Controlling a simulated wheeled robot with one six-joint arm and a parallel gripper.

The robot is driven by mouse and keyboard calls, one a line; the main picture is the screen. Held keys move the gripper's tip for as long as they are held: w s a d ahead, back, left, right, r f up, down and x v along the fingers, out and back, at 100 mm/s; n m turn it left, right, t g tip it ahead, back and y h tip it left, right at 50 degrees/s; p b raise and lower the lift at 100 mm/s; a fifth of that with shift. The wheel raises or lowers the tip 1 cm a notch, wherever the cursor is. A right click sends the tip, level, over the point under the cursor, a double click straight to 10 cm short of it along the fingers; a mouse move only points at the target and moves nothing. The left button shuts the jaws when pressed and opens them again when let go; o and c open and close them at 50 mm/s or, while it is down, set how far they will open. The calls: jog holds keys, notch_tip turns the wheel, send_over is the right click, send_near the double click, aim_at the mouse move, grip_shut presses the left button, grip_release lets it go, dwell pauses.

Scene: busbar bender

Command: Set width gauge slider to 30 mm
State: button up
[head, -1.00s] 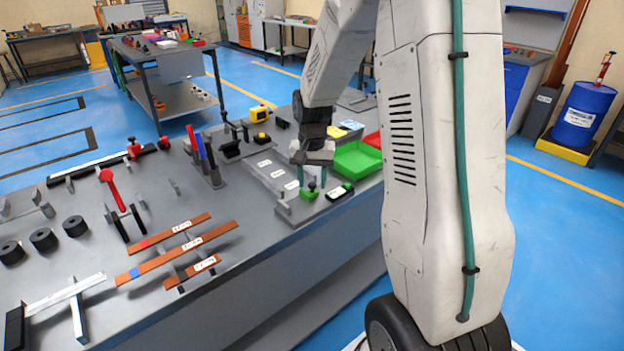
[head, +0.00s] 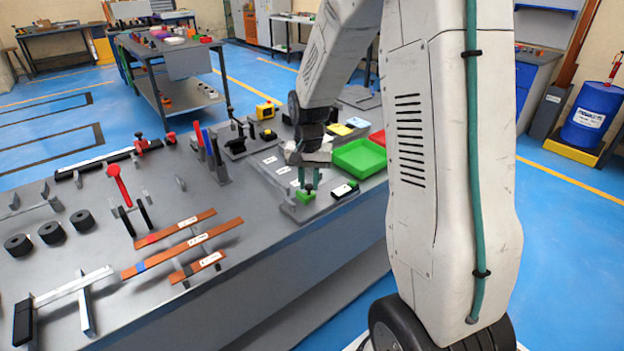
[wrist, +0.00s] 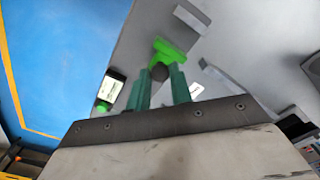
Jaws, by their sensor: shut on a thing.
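The width gauge lies at the right front of the bench, with a green slider (head: 306,196) on its grey base (head: 322,206). My gripper (head: 308,186) reaches down over the slider, its teal fingers close on either side of a dark knob. In the wrist view the fingers (wrist: 162,82) are shut on the dark knob (wrist: 159,72) of the green slider (wrist: 172,50). A small black box with a white and green face (head: 345,190) sits just right of the gauge; its display (wrist: 115,88) also shows in the wrist view. I cannot read any measurement.
Labelled copper bars (head: 182,248) on supports, black rolls (head: 52,232) and a red-handled tool (head: 119,186) are on the left. The bench front edge is near the gauge.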

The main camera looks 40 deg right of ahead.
aim_at(309, 185)
jog(key=o, duration=0.9)
jog(key=shift+r, duration=0.1)
notch_tip(309, 185, up, 8)
jog(key=shift+f, duration=0.15)
